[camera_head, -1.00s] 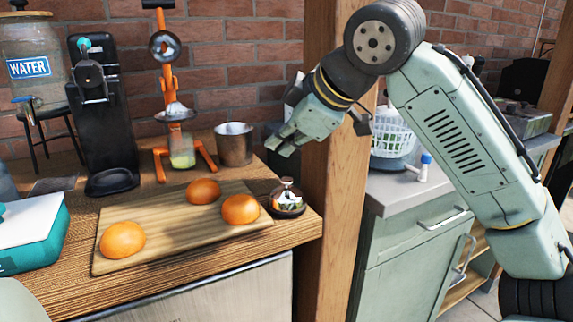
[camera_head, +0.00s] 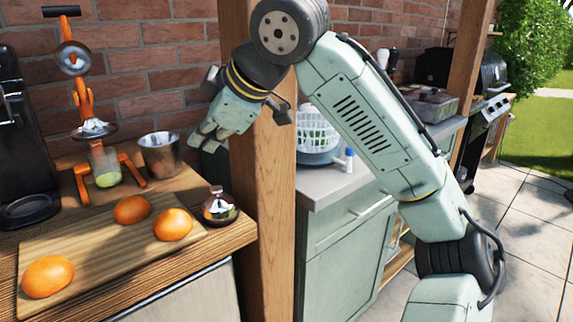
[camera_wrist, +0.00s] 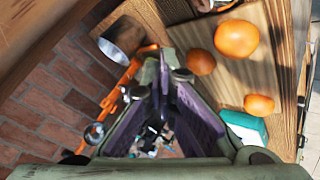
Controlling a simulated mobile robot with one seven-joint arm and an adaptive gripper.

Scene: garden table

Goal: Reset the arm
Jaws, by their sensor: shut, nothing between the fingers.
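My gripper (camera_head: 203,140) hangs in the head view above the right end of the wooden counter, in front of the wooden post. Its pale green fingers are shut and empty. The arm is folded, with its elbow joint high and the forearm pointing down and left. In the wrist view my gripper (camera_wrist: 160,62) shows its fingertips together, with purple inner pads below them. The fingers touch nothing that I can see.
A cutting board (camera_head: 95,245) holds an orange (camera_head: 48,277) and two others. A metal cup (camera_head: 160,155), an orange juicer (camera_head: 100,135) and a small shiny object (camera_head: 219,206) stand nearby. A wooden post (camera_head: 262,200) rises close behind my gripper. Paved floor is open at right.

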